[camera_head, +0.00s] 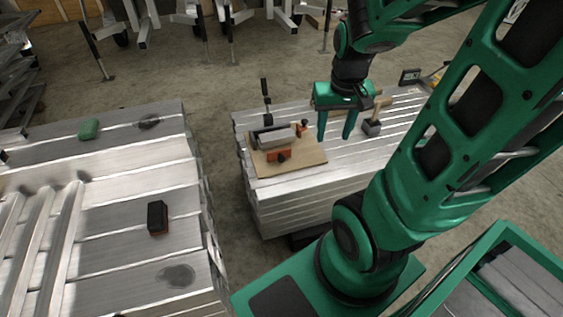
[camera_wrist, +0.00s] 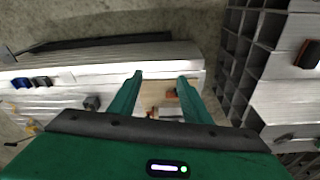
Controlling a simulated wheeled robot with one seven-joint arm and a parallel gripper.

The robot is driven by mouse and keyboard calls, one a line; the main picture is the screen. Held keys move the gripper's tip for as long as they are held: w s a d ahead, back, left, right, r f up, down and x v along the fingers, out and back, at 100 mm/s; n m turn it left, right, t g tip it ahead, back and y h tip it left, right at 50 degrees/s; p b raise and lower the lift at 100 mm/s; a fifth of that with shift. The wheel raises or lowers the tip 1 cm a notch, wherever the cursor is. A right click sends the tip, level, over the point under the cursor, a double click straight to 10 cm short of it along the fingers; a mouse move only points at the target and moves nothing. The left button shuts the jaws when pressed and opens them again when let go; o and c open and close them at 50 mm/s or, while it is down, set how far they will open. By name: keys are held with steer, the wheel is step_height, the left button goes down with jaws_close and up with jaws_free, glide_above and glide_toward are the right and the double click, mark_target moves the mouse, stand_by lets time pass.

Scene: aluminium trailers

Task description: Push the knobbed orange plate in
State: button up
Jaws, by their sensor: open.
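An orange plate with a black knob (camera_head: 280,155) stands low at the front of a grey block-like fixture (camera_head: 275,136) on a wooden board (camera_head: 308,157). The board lies on the left end of the right-hand aluminium stack. My gripper (camera_head: 335,137) is open and empty, pointing down to the right of the board, apart from the plate. In the wrist view my open fingers (camera_wrist: 160,76) partly frame the board. A small bit of orange (camera_wrist: 172,95) shows between them; the plate itself is hard to make out there.
A black upright clamp (camera_head: 266,98) stands behind the fixture, and a small orange part (camera_head: 303,128) sits at its right. A wooden-handled mallet (camera_head: 373,126) is further right. The left aluminium stack (camera_head: 120,190) carries a black-and-red block (camera_head: 158,217) and a green object (camera_head: 89,129).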

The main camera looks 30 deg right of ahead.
steer(key=w+f+n+t+h, duration=0.1)
steer(key=w+f+t, duration=0.4)
steer(key=w+f, duration=1.4)
steer(key=t+h, duration=0.1)
steer(key=t, duration=0.2)
glide_toward(282, 159)
step_height(282, 159, up, 3)
steer(key=w, duration=0.1)
steer(key=s+f+n+t, duration=0.1)
steer(key=s+f+t, duration=0.2)
steer(key=s+f, duration=0.15)
steer(key=shift+t+h, duration=0.3)
steer(key=shift+h, duration=0.1)
steer(key=x, duration=0.7)
steer(key=a+x, duration=0.1)
steer(key=x, duration=0.3)
steer(key=shift+f, duration=0.25)
